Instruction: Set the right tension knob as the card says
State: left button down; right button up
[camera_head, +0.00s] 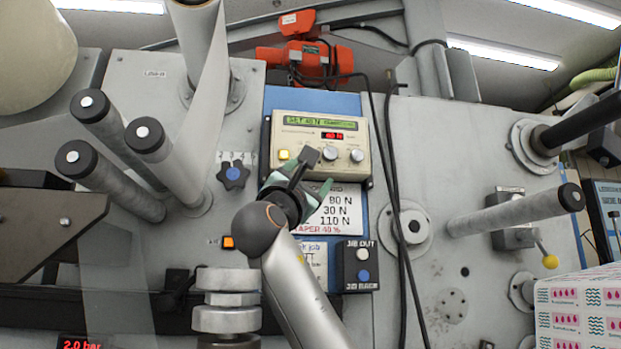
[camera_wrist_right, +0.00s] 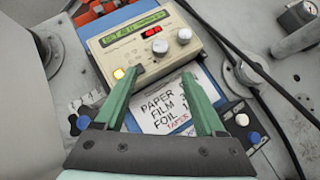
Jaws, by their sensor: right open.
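The cream control box (camera_head: 375,172) has a green text display reading roughly "SET 40 N" and a red display. Two round silver knobs sit side by side below: the left knob (camera_head: 330,153) and the right knob (camera_head: 357,155). In the wrist view the right knob (camera_wrist_right: 184,34) is clear of my fingers. The white card (camera_head: 335,212) shows 80 N, 30 N, 110 N and a red taper line. In the wrist view the card (camera_wrist_right: 165,105) lists paper, film and foil. My right gripper (camera_head: 317,171) is open and empty at the box's lower edge, partly covering the card. My left gripper is out of view.
A yellow lit button (camera_head: 284,155) is at the box's left. Black cables (camera_head: 392,200) hang close to the box's right side.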

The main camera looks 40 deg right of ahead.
jog(key=m+t+y+p, duration=0.1)
jog(key=m+t+y, duration=0.55)
jog(key=y, duration=1.15)
send_near(332, 153)
jog(key=shift+n+t, duration=0.35)
jog(key=shift+t, duration=0.1)
jog(key=p+x, duration=0.4)
jog(key=x, duration=0.1)
jog(key=p+x, duration=0.2)
jog(key=x, duration=0.1)
jog(key=shift+f, duration=0.25)
jog(key=shift+w+d+p, duration=0.15)
jog(key=shift+w+p, duration=0.15)
jog(key=shift+w, duration=0.3)
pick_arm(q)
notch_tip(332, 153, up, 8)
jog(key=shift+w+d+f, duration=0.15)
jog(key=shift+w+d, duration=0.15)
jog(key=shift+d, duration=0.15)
pick_arm(e)
jog(key=shift+f, duration=0.1)
jog(key=shift+c, duration=0.2)
grip_shut()
